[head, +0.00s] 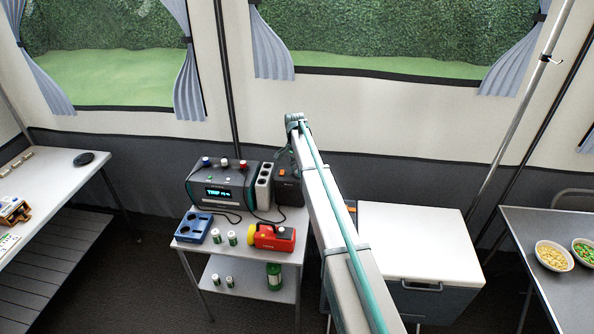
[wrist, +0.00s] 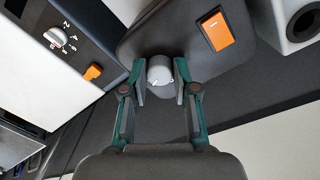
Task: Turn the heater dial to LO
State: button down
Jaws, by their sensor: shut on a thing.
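The heater is a dark box with an orange switch; it stands at the back right of the small grey table in the head view (head: 288,187). In the wrist view its dark panel (wrist: 180,28) shows the orange switch (wrist: 214,31) and a round light-grey dial (wrist: 159,71). My gripper (wrist: 159,80) is around the dial, with one finger pad on each side, shut on it. A small pale mark shows on the dial's face. I cannot make out any LO lettering.
A power strip (head: 264,184) stands close beside the heater, left of it in the head view. A power station with a lit display (head: 222,189) is further left. A white-lidded cooler (head: 420,238) stands right; its numbered dial (wrist: 68,35) seems to show in the wrist view.

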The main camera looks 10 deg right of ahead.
jog(key=shift+n, duration=0.3)
jog(key=shift+f+n+b, duration=0.1)
jog(key=shift+n+b, duration=1)
jog(key=shift+n, duration=0.1)
jog(key=n+b, duration=0.1)
jog(key=n, duration=0.2)
jog(key=shift+n+b, duration=0.4)
jog(key=n+b, duration=0.1)
jog(key=n, duration=0.2)
jog(key=shift+s, duration=0.1)
jog(key=shift+n+t+b, duration=0.3)
jog(key=shift+n+b, duration=0.3)
jog(key=shift+n, duration=1.4)
jog(key=c, duration=0.9)
grip_release()
jog(key=shift+r, duration=0.2)
